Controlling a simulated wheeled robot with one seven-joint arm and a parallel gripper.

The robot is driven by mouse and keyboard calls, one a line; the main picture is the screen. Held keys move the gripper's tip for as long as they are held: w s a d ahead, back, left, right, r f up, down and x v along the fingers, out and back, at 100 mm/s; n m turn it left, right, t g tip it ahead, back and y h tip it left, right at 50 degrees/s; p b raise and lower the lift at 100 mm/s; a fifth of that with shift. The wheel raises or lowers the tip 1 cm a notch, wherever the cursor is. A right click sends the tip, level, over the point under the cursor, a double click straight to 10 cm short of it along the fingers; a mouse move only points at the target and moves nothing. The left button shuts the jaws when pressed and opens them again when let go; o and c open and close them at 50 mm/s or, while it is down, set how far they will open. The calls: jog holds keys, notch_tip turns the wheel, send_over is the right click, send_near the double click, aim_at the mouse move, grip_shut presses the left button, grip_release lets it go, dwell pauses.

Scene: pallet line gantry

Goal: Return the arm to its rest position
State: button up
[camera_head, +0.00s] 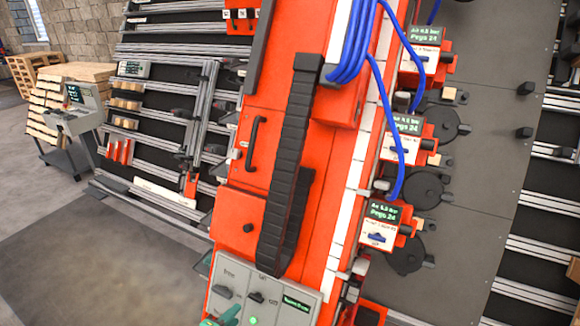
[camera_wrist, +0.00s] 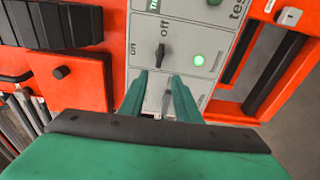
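My gripper (camera_wrist: 161,76) is open in the wrist view, its two green fingers apart with nothing held between them. The fingertips are in front of a grey control panel (camera_wrist: 203,88); I cannot tell whether they touch it. A dark rotary switch (camera_wrist: 160,53) marked "off" lies just beyond the tips, and a second knob (camera_wrist: 166,101) shows between the fingers. In the head view only a green bit of my gripper (camera_head: 228,317) shows at the bottom edge, by the grey panel (camera_head: 230,273). The rest of my arm is out of that view.
The panel has a lit green lamp (camera_wrist: 200,59) and sits low on a red gantry (camera_head: 240,211). A black cable chain (camera_head: 291,130) and blue hoses (camera_head: 381,100) run along the gantry. A console (camera_head: 73,118) stands far left. The floor (camera_head: 110,260) at lower left is clear.

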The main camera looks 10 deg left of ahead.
jog(key=s+d+f+m+y, duration=0.25)
jog(key=s+d+f, duration=0.3)
jog(key=s, duration=0.35)
jog(key=s+d+f+m+y, duration=0.2)
jog(key=s+d+f+m, duration=0.15)
jog(key=s+d, duration=0.4)
jog(key=s+d+r+m+t+h, duration=0.1)
jog(key=s+d+r+m, duration=0.3)
jog(key=s+r, duration=0.3)
jog(key=s+d+r+m+t, duration=0.2)
jog(key=s+d+r+m, duration=0.3)
jog(key=s+r, duration=0.3)
jog(key=s+d, duration=0.1)
jog(key=s, duration=0.3)
jog(key=shift+s+h, duration=0.15)
jog(key=shift+h, duration=0.2)
jog(key=shift+o, duration=0.2)
